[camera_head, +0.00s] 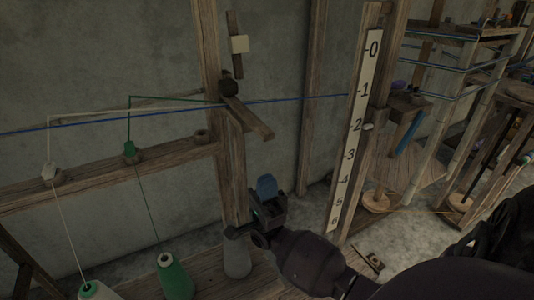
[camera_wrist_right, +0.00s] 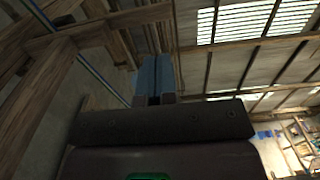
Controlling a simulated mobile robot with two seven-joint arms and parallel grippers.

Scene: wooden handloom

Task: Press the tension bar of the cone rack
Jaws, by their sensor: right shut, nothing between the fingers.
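The cone rack is a wooden frame with a crossbeam (camera_head: 105,174) and an upright post (camera_head: 232,185) at the left of the head view. A short wooden bar (camera_head: 248,119), which looks like the tension bar, slopes out from the post to the lower right, beside a dark knob (camera_head: 228,87). My right gripper (camera_head: 266,187) is shut and empty, with its blue fingertips together, below the bar and apart from it. The shut fingers (camera_wrist_right: 154,77) also show in the right wrist view, pointing up beside wooden beams. My left gripper is out of view.
Green (camera_head: 174,277) and white (camera_head: 100,291) cones stand below, with a pale cone (camera_head: 237,258) near my right arm. A numbered scale board (camera_head: 353,130) stands to the right.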

